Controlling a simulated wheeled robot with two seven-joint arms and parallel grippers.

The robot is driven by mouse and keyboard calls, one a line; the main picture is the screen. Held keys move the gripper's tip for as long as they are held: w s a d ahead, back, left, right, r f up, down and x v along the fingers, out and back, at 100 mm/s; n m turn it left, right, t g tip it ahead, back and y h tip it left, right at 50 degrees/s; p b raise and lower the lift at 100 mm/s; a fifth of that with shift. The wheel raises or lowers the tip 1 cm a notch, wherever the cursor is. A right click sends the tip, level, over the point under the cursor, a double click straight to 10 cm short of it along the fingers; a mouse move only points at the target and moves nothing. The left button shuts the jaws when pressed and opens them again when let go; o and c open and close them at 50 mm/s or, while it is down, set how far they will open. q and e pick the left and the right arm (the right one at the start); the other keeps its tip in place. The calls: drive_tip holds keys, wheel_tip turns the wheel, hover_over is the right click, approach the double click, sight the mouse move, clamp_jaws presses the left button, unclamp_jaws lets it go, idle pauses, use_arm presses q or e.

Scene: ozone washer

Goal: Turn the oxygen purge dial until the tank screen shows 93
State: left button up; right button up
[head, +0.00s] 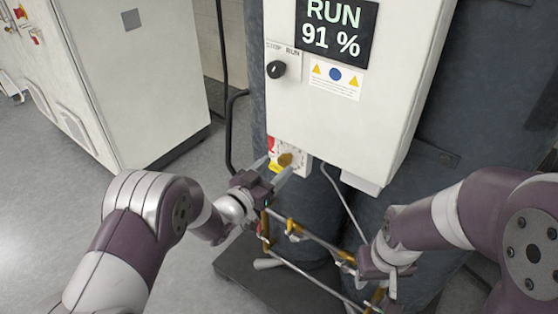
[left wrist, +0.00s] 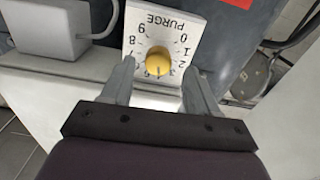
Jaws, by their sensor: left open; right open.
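The purge dial is a yellow-brown knob (head: 285,159) on a small white plate below the white control box; it also shows in the left wrist view as a yellow knob (left wrist: 158,61) ringed by numbers under the word PURGE. The tank screen (head: 335,30) reads RUN 91 %. My left gripper (head: 272,172) is open just in front of the dial. In the left wrist view its two fingers (left wrist: 157,82) stand apart, one on each side of the dial's lower part; I cannot tell whether they touch it. My right gripper (head: 388,290) is low at the right, open and apart from the dial.
A black STOP/RUN knob (head: 276,69) and a warning label (head: 335,79) are on the white control box (head: 390,110). Metal pipes with yellow fittings (head: 293,228) run below. A grey cabinet (head: 140,90) stands at the left, with open floor (head: 50,190) before it.

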sight(282, 164)
use_arm(q)
drive_tip(key=x, duration=0.2)
drive_tip(key=shift+w+d, duration=0.1)
drive_tip(key=shift+d, duration=0.2)
drive_tip(key=shift+w+d, duration=0.1)
drive_tip(key=shift+w, duration=0.15)
drive_tip(key=c, duration=1)
drive_tip(key=shift+f+m+b, duration=0.2)
drive_tip(key=shift+m+b, duration=0.8)
drive_tip(key=shift+b, duration=0.05)
drive_tip(key=shift+c, duration=0.2)
drive_tip(key=shift+m+b, duration=1)
drive_tip(key=shift+r+m+b, duration=0.1)
drive_tip(key=shift+m+b, duration=0.7)
drive_tip(key=shift+m, duration=0.1)
